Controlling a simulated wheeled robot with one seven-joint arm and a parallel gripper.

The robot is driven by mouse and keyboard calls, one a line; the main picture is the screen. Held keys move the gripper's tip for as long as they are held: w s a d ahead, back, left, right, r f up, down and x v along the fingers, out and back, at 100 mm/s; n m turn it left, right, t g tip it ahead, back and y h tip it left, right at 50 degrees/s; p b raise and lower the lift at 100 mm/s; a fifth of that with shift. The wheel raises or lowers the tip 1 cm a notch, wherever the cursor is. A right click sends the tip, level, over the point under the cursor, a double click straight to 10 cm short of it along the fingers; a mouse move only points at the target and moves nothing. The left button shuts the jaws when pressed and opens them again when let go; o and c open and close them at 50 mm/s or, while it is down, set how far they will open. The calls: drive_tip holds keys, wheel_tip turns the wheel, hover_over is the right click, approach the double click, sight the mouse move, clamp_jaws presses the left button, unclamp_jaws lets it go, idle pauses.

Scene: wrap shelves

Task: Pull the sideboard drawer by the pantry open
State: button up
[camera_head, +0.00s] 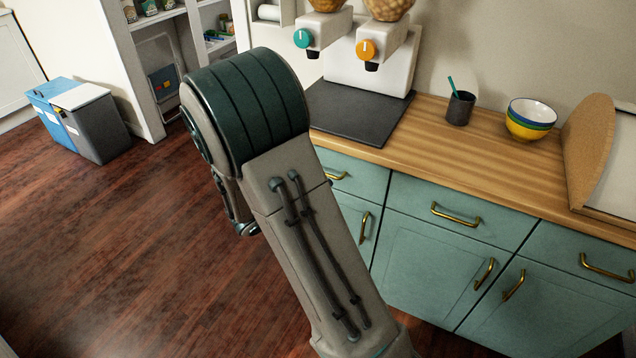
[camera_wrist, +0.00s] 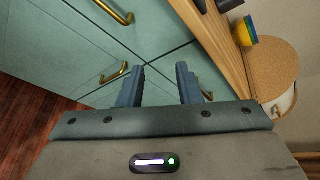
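The teal sideboard (camera_head: 430,250) has a row of drawers with brass handles under a wooden top. The drawer nearest the pantry (camera_head: 345,168) is at the left end, partly hidden behind my arm, with a bit of its brass handle (camera_head: 338,176) showing. The drawers look shut. Brass handles show at the left finger (camera_wrist: 116,73), above left, and past the right finger (camera_wrist: 207,95); none is between the fingers.
The pantry shelves (camera_head: 172,65) stand at the back left. Blue and grey bins (camera_head: 95,130) are on the floor there. The top holds a dispenser, a dark mat (camera_head: 355,112), a cup (camera_head: 459,108), stacked bowls (camera_head: 530,118) and a cork piece (camera_head: 585,150). The left floor is clear.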

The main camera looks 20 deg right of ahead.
drive_tip(key=w+a+f+n+t+b, duration=0.2)
drive_tip(key=w+a+f+n+t, duration=0.35)
drive_tip(key=n, duration=0.45)
drive_tip(key=s+f+b+x, duration=0.1)
drive_tip(key=f+x, duration=0.1)
drive_tip(key=x, duration=1.3)
drive_tip(key=shift+d+g+y, duration=0.4)
drive_tip(key=shift+g, duration=0.05)
drive_tip(key=shift+w+f, duration=0.1)
drive_tip(key=shift+c, duration=0.3)
clamp_jaws()
